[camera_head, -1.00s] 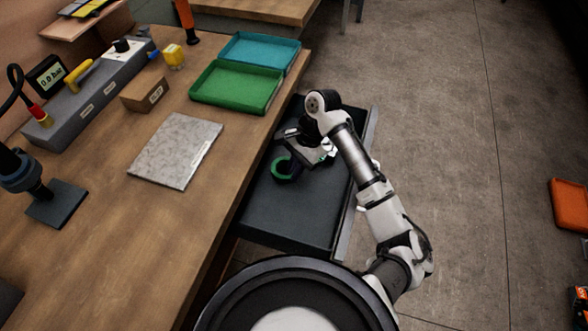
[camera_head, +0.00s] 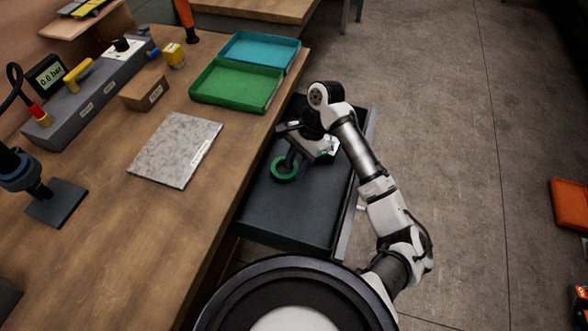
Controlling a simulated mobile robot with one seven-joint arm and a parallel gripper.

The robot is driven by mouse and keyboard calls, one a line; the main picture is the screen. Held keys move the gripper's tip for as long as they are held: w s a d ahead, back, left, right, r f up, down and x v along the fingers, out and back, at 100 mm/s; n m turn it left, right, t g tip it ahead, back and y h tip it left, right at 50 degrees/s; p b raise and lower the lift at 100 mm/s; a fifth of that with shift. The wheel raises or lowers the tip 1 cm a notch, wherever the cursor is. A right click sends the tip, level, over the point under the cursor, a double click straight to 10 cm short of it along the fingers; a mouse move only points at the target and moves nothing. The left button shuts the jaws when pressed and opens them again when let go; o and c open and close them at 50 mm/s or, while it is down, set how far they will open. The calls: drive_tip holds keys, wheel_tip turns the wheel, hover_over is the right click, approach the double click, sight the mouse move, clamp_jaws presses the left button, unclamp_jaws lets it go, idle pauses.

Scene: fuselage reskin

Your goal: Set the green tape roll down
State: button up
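The green tape roll (camera_head: 284,176) is a ring seen in the open dark drawer (camera_head: 285,220), toward the drawer's left side. Its full ring shape shows, with its hole facing up toward the camera. My gripper (camera_head: 297,164) points down into the drawer, with its dark fingers at the upper right edge of the roll. The fingers overlap the roll in the picture. I cannot tell whether they grip it or are just beside it, nor whether the roll touches the drawer floor.
The drawer sticks out from a wooden workbench (camera_head: 110,240). On the bench are a green tray (camera_head: 268,104), a teal tray (camera_head: 262,38), a grey speckled plate (camera_head: 175,148) and a small cardboard box (camera_head: 144,93). The near part of the drawer floor is clear.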

drive_tip(key=v, duration=1)
drive_tip(key=shift+r, duration=0.15)
